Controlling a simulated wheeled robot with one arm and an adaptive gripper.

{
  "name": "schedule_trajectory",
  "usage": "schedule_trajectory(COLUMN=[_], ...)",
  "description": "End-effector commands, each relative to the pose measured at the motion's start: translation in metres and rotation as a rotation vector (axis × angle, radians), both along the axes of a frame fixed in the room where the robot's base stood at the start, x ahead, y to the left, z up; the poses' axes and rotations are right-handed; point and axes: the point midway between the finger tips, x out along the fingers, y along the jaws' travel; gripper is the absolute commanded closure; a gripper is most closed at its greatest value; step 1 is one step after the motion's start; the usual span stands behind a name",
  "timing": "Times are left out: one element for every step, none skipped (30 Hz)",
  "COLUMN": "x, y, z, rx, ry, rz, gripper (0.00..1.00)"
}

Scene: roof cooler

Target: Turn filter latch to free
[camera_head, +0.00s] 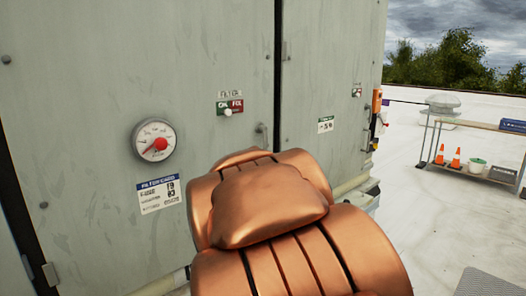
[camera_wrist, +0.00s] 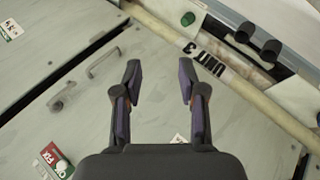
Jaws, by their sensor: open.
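My gripper (camera_wrist: 158,82) shows in the wrist view with two dark fingers spread apart and nothing between them. A small grey lever latch (camera_wrist: 62,97) sits on the pale cabinet panel left of the fingers, apart from them. A bar handle (camera_wrist: 103,62) lies beside it. In the head view a grey latch or handle (camera_head: 261,133) shows near the door seam, just above my copper arm; I cannot tell which of the two it is. A green and red plate with a white knob (camera_head: 229,109) is to its left. My arm hides the gripper in the head view.
A round dial gauge (camera_head: 154,142) and a printed label (camera_head: 159,195) are on the cabinet. In the wrist view a pipe marked UNIT 3 (camera_wrist: 240,85) runs right of the fingers. Cones (camera_head: 448,157) and a table (camera_head: 470,125) stand far right on open roof.

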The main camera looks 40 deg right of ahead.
Motion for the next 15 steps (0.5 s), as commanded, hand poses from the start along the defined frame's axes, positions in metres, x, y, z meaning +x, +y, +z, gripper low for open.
schedule_trajectory(x=[0.012,0.020,0.031,0.037,0.044,0.053,0.060,0.065,0.074,0.079,0.086,0.094,0.100,0.105,0.114], y=[-0.029,-0.043,-0.063,-0.076,-0.090,-0.107,-0.118,-0.130,-0.144,-0.154,-0.164,-0.176,-0.183,-0.191,-0.201], z=[0.011,0.022,0.037,0.047,0.056,0.068,0.079,0.089,0.100,0.107,0.115,0.125,0.132,0.136,0.142], rx=[-0.086,-0.144,-0.222,-0.279,-0.337,-0.413,-0.472,-0.531,-0.607,-0.662,-0.718,-0.793,-0.850,-0.902,-0.972], ry=[-0.007,-0.010,-0.015,-0.008,-0.003,0.008,0.014,0.028,0.047,0.066,0.081,0.107,0.126,0.150,0.179], rz=[0.024,0.047,0.078,0.102,0.126,0.158,0.186,0.211,0.250,0.276,0.306,0.344,0.376,0.406,0.451], gripper=[0.59,0.59,0.59,0.59,0.59,0.59,0.59,0.59,0.59,0.59,0.59,0.59,0.59,0.59,0.59])
